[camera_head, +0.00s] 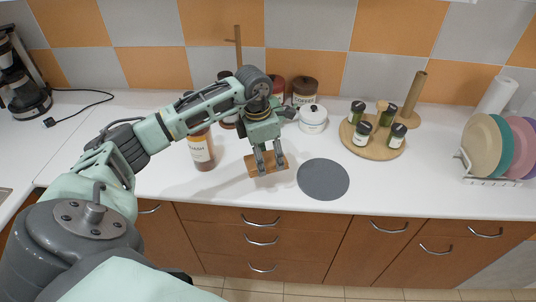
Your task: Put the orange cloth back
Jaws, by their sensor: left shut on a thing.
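The orange-brown cloth (251,168) is at the tips of my left gripper (268,168), near the front middle of the white counter. The left gripper points down and is shut on the cloth, whose middle is partly hidden by the fingers. I cannot tell whether the cloth touches the counter. My right gripper is not in view.
A grey round mat (323,179) lies right of the cloth. A brown-red labelled bottle (202,150) stands left. A white lidded pot (313,118), jars (304,90), a round wooden tray (372,150) with several spice jars and a plate rack (490,181) stand further back or right.

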